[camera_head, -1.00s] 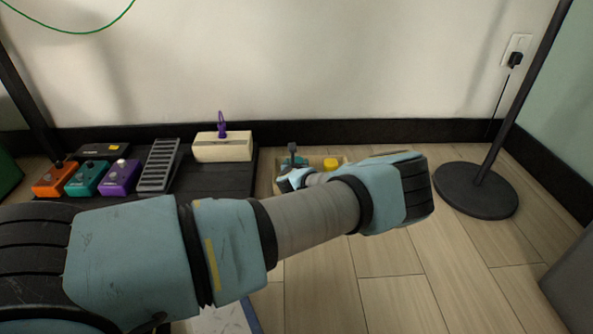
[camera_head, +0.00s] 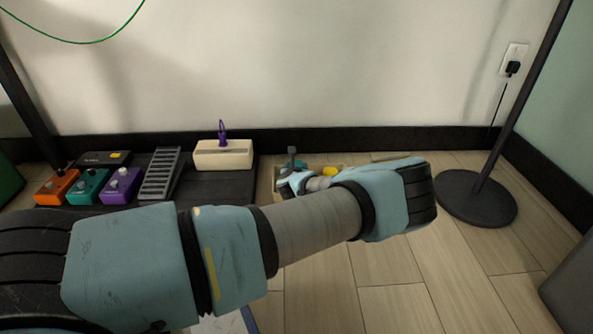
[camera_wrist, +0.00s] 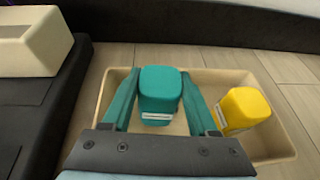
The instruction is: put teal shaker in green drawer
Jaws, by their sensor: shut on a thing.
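The teal shaker (camera_wrist: 160,90) is a rounded block with a pale label band. It stands between the two teal fingers of my gripper (camera_wrist: 160,98), which is shut on it. It is over or in a beige tray (camera_wrist: 285,125); whether it touches the tray floor I cannot tell. In the head view, my arm hides most of the tray (camera_head: 278,180), and a bit of teal shows there by the gripper. No green drawer can be made out; a dark green thing (camera_head: 8,178) shows only partly at the left edge.
A yellow shaker (camera_wrist: 240,110) lies in the tray, right of my gripper. Left of the tray, a black board (camera_head: 225,185) bears a cream box (camera_head: 222,154) and several pedals (camera_head: 90,185). A black stand base (camera_head: 476,197) is at the right. Floor between is clear.

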